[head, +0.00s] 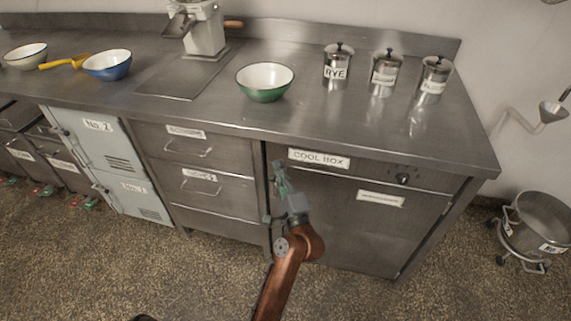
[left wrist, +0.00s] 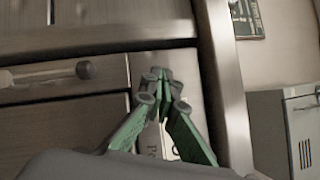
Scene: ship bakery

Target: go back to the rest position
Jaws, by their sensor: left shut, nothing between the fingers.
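My left gripper (head: 279,172) is in front of the steel counter, at the left edge of the cool box door (head: 350,215). In the left wrist view the green fingers of the gripper (left wrist: 163,75) are together with nothing between them. The cool box door looks closed. From these views I cannot tell whether the fingers touch the counter front. My right gripper is not in view.
On the counter (head: 310,125) stand a green bowl (head: 264,96), a blue bowl (head: 108,72) and several steel canisters (head: 384,85). Drawers (head: 212,185) are left of the cool box. A wheeled pot (head: 530,240) stands at the right. The speckled floor in front is clear.

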